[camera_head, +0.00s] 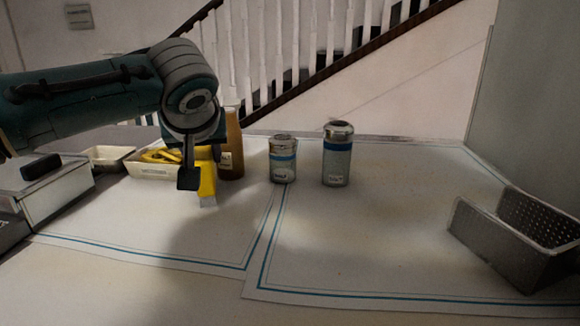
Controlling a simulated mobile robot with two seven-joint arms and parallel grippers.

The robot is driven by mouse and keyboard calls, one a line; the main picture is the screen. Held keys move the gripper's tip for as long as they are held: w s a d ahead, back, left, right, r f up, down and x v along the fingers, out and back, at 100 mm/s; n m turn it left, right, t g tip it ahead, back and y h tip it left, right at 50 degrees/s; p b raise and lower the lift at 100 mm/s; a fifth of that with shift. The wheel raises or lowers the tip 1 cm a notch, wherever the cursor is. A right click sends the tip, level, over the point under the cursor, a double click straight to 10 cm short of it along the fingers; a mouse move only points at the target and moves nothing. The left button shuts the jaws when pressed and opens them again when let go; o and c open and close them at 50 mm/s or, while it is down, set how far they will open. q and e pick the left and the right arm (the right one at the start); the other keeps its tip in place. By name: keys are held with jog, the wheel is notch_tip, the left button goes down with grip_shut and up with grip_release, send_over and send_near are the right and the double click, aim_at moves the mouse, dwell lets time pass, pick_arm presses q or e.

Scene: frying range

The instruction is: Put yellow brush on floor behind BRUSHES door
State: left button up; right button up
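The yellow brush (207,179) hangs upright, pale bristles down, at my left gripper (198,178) left of centre. One dark finger shows at the brush's left side. The other finger is hidden, but the gripper looks shut on the brush. The brush is in front of a cream tray (150,172) with yellow items in it. I cannot tell whether the bristles touch the surface below. My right gripper is not in view. No BRUSHES door or floor is recognisable here.
A brown bottle (234,150) stands close right of the brush. Two blue-banded canisters (283,165) (337,163) stand beyond it. A perforated metal basket (500,247) is at right, a metal box (60,200) at left. The blue-bordered mats are clear in the middle front.

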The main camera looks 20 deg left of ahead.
pick_arm(q)
grip_shut()
dwell(0.3)
